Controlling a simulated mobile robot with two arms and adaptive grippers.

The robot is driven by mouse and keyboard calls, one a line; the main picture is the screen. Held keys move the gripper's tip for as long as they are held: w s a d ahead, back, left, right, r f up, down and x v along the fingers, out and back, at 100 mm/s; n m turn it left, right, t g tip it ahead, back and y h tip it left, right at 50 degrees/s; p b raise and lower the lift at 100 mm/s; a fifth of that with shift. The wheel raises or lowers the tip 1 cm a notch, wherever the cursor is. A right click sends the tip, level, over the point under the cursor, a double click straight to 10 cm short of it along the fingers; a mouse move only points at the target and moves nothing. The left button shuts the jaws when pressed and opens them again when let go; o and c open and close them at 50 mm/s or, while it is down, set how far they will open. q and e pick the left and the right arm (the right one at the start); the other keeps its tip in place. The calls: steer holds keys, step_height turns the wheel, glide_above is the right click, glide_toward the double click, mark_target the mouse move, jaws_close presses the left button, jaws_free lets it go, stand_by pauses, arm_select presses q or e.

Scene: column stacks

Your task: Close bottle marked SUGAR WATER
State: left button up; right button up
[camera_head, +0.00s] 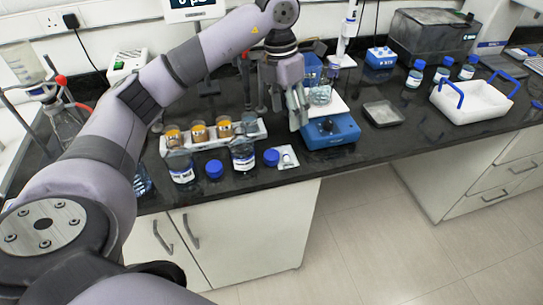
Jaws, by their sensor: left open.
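Two open clear bottles with white labels stand near the counter's front edge, a left one (182,171) and a right one (243,158). The labels are too small to read, so I cannot tell which says SUGAR WATER. One blue cap (214,169) lies between the bottles. Another blue cap (271,157) lies just right of the right bottle. My right gripper is out of view.
A white rack (250,139) with amber-filled jars is behind the bottles. A blue stirrer-like device (330,131) stands to the right, then a grey tray (383,114). Capped bottles (415,74) and a white tray with blue handles (472,103) are farther right.

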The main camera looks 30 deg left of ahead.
arm_select(q)
steer(key=shift+n+y, duration=0.4)
steer(key=shift+y, duration=0.3)
steer(key=a, duration=0.1)
steer(key=a+r, duration=0.1)
steer(key=a, duration=0.2)
steer(key=shift+s+r, duration=0.3)
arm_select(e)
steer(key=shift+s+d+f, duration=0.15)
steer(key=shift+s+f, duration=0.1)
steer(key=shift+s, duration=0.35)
arm_select(q)
steer(key=shift+d+f, duration=0.1)
steer(key=p, duration=0.3)
glide_above(271, 155)
step_height(271, 155, down, 11)
steer(key=shift+w+f, duration=0.1)
steer(key=shift+f, duration=0.45)
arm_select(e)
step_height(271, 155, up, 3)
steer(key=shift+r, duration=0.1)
